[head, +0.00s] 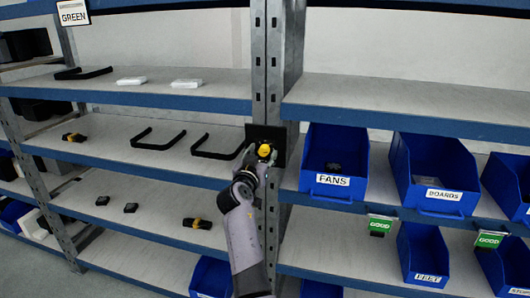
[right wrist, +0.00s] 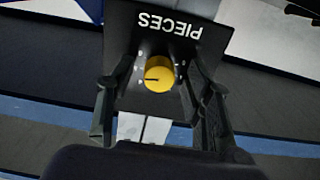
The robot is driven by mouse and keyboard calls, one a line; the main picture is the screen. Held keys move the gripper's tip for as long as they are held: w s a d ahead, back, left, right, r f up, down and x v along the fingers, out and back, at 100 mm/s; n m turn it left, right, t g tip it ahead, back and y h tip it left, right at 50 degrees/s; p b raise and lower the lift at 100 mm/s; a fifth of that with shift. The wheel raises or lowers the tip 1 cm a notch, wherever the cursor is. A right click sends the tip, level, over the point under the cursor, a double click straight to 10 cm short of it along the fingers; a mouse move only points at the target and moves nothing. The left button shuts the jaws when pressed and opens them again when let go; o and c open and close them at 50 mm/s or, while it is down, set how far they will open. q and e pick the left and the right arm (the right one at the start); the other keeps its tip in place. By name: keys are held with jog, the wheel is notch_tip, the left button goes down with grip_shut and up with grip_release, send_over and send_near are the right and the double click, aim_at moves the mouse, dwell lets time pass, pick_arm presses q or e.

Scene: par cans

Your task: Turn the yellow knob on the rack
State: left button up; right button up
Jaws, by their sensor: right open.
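The yellow knob (head: 264,150) sits on a black plate (head: 281,133) fixed to the rack's middle post. In the right wrist view the knob (right wrist: 159,74) is round with a dark pointer line toward the left, and the plate (right wrist: 125,40) reads PIECES, upside down. Small pale marks ring the knob. My right gripper (right wrist: 160,95) is open, with one finger on each side of the knob and gaps visible between fingers and knob. In the head view the right gripper (head: 255,160) is at the plate, partly covering it. My left gripper is not in view.
Blue bins labelled FANS (head: 333,181) and BOARDS (head: 440,194) stand right of the post. Black handles (head: 157,139) and small parts lie on the left shelves. The metal post (head: 273,60) rises behind the plate. Green GOOD tags (head: 380,224) hang at the lower right.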

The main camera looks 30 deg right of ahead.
jog(key=shift+s+a, duration=0.1)
jog(key=shift+c, duration=0.4)
grip_shut()
